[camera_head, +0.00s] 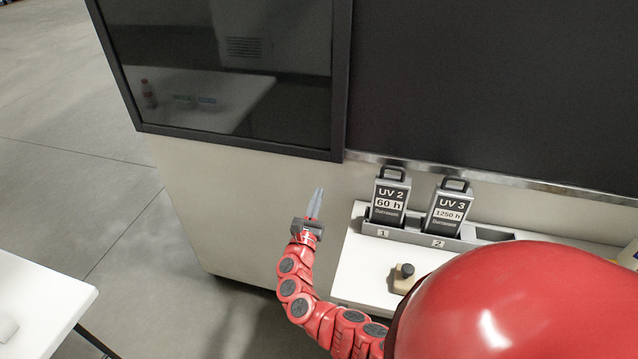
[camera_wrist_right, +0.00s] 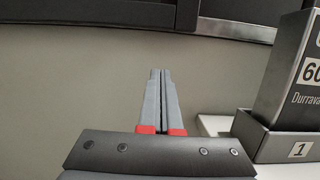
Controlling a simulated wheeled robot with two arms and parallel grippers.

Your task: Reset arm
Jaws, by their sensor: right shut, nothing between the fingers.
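My right gripper (camera_head: 316,204) is in the head view, left of the white shelf and in front of the machine's pale lower panel. Its fingers point up and away, pressed together with nothing between them. The right wrist view also shows the closed grey fingers (camera_wrist_right: 160,88) with red bases. The red right arm curves in from the bottom, and a large red part of my body covers the lower right. My left gripper does not show in either view.
A UV 2 cartridge (camera_head: 390,198) and a UV 3 cartridge (camera_head: 448,210) stand upright in a grey holder (camera_head: 411,236) on the white shelf (camera_head: 365,275). A small beige block with a dark knob (camera_head: 404,278) sits nearer. A white table (camera_head: 40,300) stands lower left; floor lies between.

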